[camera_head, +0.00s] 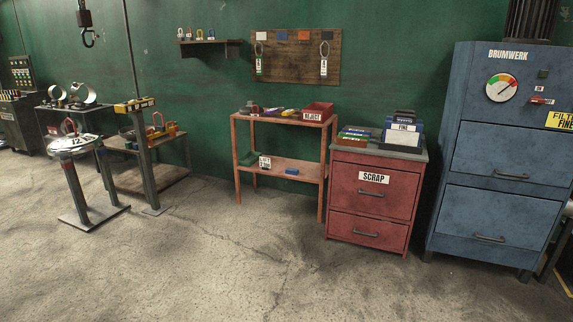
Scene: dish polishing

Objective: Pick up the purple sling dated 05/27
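No sling with a readable 05/27 date shows. Several small coloured items lie on the top shelf of an orange rack (283,120) against the green wall; one looks purplish (271,110), too small to identify or read. A yellow item (287,112) lies beside it. On the lower shelf are a green item (247,160) and a blue item (292,171). Two pale loops with tags hang on a wooden board (290,62) above the rack. Neither of my grippers is in view.
A red bin marked REJECT (318,111) sits on the rack's right end. A red SCRAP cabinet (372,200) and a blue cabinet (487,190) stand to the right. A scale-like stand marked 12 (76,142) is at left. The concrete floor (250,265) in front is clear.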

